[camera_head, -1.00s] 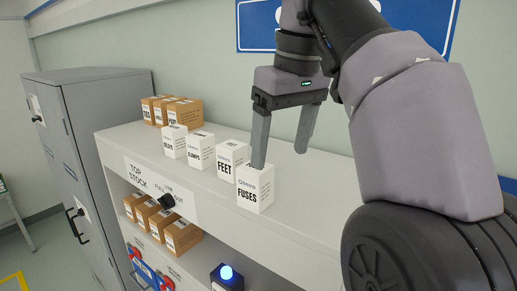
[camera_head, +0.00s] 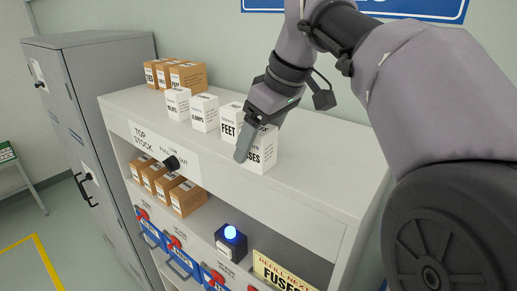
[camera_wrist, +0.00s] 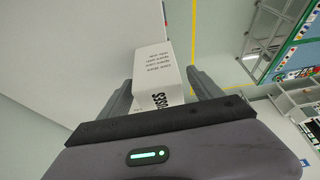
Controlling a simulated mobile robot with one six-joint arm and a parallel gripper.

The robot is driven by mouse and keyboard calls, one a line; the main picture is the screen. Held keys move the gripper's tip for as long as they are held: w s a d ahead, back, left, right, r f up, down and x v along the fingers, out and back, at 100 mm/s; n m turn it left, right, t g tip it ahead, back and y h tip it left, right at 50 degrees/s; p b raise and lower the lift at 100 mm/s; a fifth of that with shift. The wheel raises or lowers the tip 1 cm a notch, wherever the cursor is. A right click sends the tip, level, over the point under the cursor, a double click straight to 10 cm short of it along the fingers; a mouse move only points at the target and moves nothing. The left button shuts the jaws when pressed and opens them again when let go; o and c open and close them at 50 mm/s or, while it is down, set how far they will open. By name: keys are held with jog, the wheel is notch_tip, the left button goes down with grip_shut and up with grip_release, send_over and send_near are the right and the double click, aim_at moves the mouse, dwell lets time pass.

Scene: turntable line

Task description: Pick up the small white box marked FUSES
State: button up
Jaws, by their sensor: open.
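The small white FUSES box (camera_head: 268,148) stands upright on the top shelf, at the right end of a row of white boxes. My gripper (camera_head: 244,152) is at this box, tilted down, and one finger hides part of its front. In the wrist view the box (camera_wrist: 153,72) lies between my two open fingers (camera_wrist: 160,78), its lettering partly hidden by the gripper body. Whether a finger touches it I cannot tell.
A white FEET box (camera_head: 230,122) stands close to the left of the FUSES box, with other white boxes (camera_head: 204,113) beyond. Brown boxes (camera_head: 187,76) stand at the back left. The shelf top (camera_head: 325,175) is clear to the right.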

jog(key=shift+x, duration=1.2)
jog(key=c, duration=1.6)
